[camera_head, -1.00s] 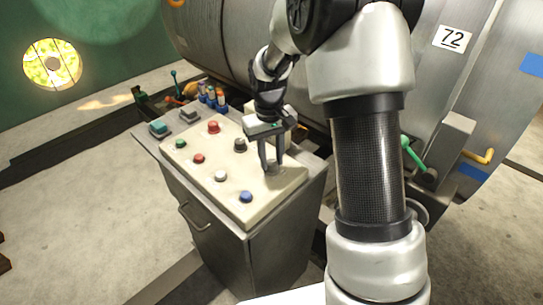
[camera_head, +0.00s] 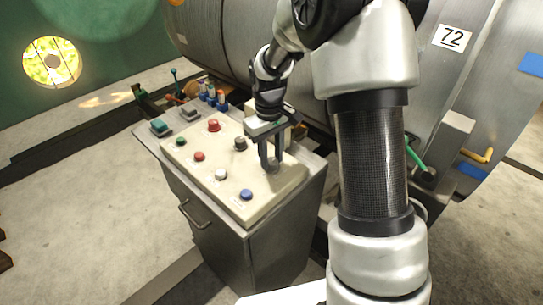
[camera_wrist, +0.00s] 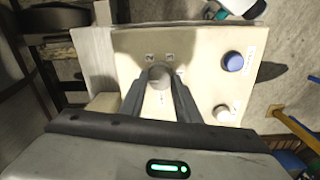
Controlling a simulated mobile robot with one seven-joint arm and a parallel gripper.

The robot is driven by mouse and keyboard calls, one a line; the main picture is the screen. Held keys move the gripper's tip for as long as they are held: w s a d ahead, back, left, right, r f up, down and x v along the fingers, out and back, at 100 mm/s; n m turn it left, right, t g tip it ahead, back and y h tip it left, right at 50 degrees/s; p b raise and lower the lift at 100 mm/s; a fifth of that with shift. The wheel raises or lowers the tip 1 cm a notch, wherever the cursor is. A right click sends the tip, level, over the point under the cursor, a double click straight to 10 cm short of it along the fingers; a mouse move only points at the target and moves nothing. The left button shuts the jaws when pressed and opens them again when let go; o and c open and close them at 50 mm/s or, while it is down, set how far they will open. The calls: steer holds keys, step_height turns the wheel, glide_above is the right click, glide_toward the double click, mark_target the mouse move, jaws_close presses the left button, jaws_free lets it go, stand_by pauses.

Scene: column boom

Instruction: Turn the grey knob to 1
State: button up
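The grey knob (camera_wrist: 158,77) is on the cream panel in the wrist view, with printed numbers around it. A 2 and a 3 are readable just beyond it; the mark at its right is too small to read surely. I cannot make out the knob's pointer. My gripper (camera_wrist: 159,84) has one finger on each side of the knob, and the fingertips appear to touch it. In the head view my gripper (camera_head: 271,165) points down at the panel's right part, and its fingers mostly hide the knob.
The sloped cream panel (camera_head: 215,175) on a grey cabinet carries several buttons, including a blue button (camera_head: 246,194), a white button (camera_head: 221,174) and a dark button (camera_head: 240,144). Blue-topped parts (camera_head: 212,97) stand behind it. A large metal drum (camera_head: 230,40) is close behind my arm.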

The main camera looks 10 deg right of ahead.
steer(key=o, duration=0.4)
steer(key=shift+c, duration=0.2)
steer(key=shift+r, duration=0.1)
step_height(320, 180, up, 17)
steer(key=p, duration=0.2)
steer(key=shift+s+a+r, duration=0.15)
steer(key=shift+a, duration=0.2)
steer(key=s+r+m+t+p, duration=0.1)
steer(key=s+r, duration=0.3)
steer(key=s, duration=0.4)
steer(key=s+r+m+t+p, duration=0.2)
steer(key=s+r+p, duration=0.2)
steer(key=s, duration=0.4)
steer(key=s+d+r+m+t+p, duration=0.1)
steer(key=s+r, duration=0.3)
steer(key=s, duration=0.4)
steer(key=shift+r+m+t+p, duration=0.35)
steer(key=shift+t+p, duration=0.35)
steer(key=shift+p, duration=0.15)
